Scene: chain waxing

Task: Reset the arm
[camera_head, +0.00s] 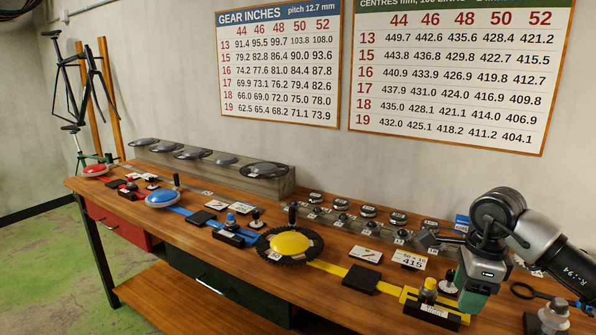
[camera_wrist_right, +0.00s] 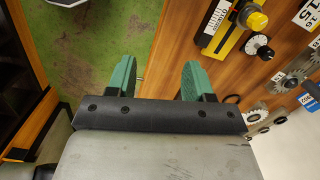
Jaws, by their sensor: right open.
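My right arm comes in from the right in the head view. Its gripper (camera_head: 474,292) hangs over the right end of the wooden workbench (camera_head: 330,273), close to the yellow station. In the right wrist view the two green fingers of the gripper (camera_wrist_right: 160,80) are spread apart, with nothing between them. Behind the gap show the bench's wood edge and the green floor. The yellow-knobbed block (camera_head: 428,295) stands just left of the gripper in the head view; it also shows at the upper right of the wrist view (camera_wrist_right: 252,18). My left gripper is not in view.
Red, blue and yellow stations line the bench, with a red disc (camera_head: 95,170), a blue disc (camera_head: 162,198) and a yellow disc (camera_head: 289,243). Several small cogs stand behind, near a long grey rack (camera_head: 285,187). Two charts hang on the wall. Floor in front is clear.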

